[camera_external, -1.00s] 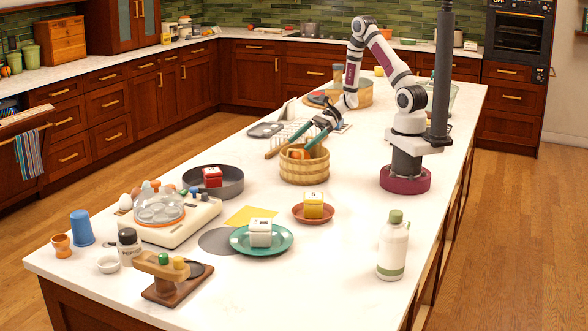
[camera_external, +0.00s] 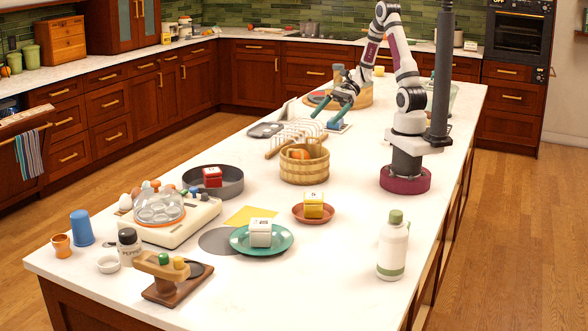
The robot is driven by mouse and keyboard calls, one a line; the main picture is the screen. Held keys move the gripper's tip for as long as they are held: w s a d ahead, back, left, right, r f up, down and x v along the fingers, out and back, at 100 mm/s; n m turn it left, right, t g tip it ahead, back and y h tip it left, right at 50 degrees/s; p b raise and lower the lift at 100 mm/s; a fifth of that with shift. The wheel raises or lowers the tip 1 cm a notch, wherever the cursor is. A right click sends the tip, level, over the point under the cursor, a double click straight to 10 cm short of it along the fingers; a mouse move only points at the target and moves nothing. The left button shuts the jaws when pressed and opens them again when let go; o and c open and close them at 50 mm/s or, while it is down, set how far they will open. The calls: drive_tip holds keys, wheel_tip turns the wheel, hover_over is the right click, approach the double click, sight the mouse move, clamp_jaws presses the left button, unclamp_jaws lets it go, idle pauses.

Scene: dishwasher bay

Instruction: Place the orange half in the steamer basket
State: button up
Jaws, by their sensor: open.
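The steamer basket (camera_external: 304,171) is a round, light woven basket near the middle of the white counter. The orange half (camera_external: 300,154) shows inside it, just above the near rim; its lower part is hidden by the basket wall. My gripper (camera_external: 329,122) has green fingers and is open and empty. It is above and behind the basket, apart from both the basket and the orange half.
A dish rack (camera_external: 297,133) stands behind the basket. In front are a grey pan (camera_external: 222,187), a terracotta saucer (camera_external: 297,212) with a yellow box, and a green plate (camera_external: 284,243) with a white box. A white bottle (camera_external: 393,250) stands at right. Counter right of the basket is clear.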

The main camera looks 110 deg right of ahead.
drive_tip(key=w+a+r+n+g+y, duration=0.1)
drive_tip(key=a+r+n+g, duration=0.1)
drive_tip(key=a+n+g, duration=0.6)
drive_tip(key=a+r+n+g+y, duration=0.1)
drive_tip(key=a+r+n, duration=0.35)
drive_tip(key=a, duration=0.75)
drive_tip(key=s+a+n+g+h, duration=0.2)
drive_tip(key=s+a+n+h, duration=0.2)
drive_tip(key=n, duration=0.8)
drive_tip(key=shift+s+a+f+n+h, duration=0.4)
drive_tip(key=shift+s+a, duration=0.6)
drive_tip(key=shift+s, duration=0.45)
